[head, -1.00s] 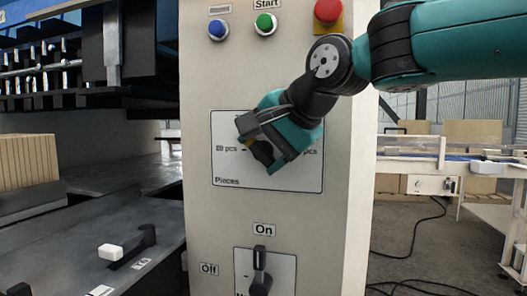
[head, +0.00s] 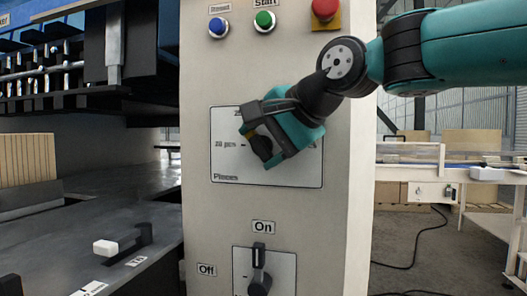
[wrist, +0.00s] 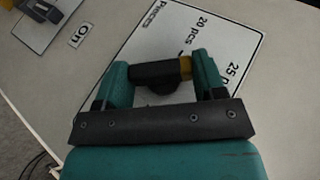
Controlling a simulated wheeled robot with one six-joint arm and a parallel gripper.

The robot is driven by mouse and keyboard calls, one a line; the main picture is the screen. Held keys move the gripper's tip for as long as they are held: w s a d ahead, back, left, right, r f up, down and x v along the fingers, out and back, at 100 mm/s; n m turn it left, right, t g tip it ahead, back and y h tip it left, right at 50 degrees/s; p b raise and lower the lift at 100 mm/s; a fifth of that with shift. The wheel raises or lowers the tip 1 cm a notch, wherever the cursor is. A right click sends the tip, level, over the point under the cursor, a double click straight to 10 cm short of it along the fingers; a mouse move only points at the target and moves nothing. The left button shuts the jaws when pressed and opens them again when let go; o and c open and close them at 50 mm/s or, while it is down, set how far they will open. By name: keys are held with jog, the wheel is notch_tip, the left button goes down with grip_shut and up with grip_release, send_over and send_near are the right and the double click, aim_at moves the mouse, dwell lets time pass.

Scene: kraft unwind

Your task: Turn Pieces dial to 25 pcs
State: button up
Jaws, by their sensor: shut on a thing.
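The white Pieces plate (head: 228,168) is on the front of the grey cabinet. My gripper (head: 257,138) is in front of the plate, with its teal fingers on either side of the dark Pieces dial knob (head: 262,148). In the wrist view my gripper (wrist: 162,70) is shut on the knob (wrist: 155,74), whose yellow end (wrist: 186,67) lies by the right finger. The yellow end points up and left in the head view, between the 20 pcs mark and the 25 label. My gripper hides the plate's upper right part.
A blue button (head: 218,27), a green Start button (head: 264,21) and a red button (head: 325,9) are above the plate. An On/Off rotary switch (head: 260,275) is below it.

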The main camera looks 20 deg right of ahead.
jog(key=shift+f+t+y+b, duration=0.1)
jog(key=shift+t+y+b, duration=0.25)
jog(key=shift+b, duration=1.55)
jog(key=shift+t+y+b, duration=0.35)
jog(key=shift+b, duration=0.65)
jog(key=shift+r+p, duration=0.2)
jog(key=shift+p, duration=0.1)
jog(key=shift+h+p, duration=0.4)
jog(key=shift+p, duration=0.25)
jog(key=shift+g, duration=0.4)
jog(key=shift+f, duration=0.15)
jog(key=shift+d+f+b, duration=0.1)
jog(key=shift+b, duration=0.2)
jog(key=shift+t+b, duration=0.4)
jog(key=shift+b, duration=0.05)
jog(key=shift+m+y, duration=0.3)
jog(key=shift+y, duration=0.1)
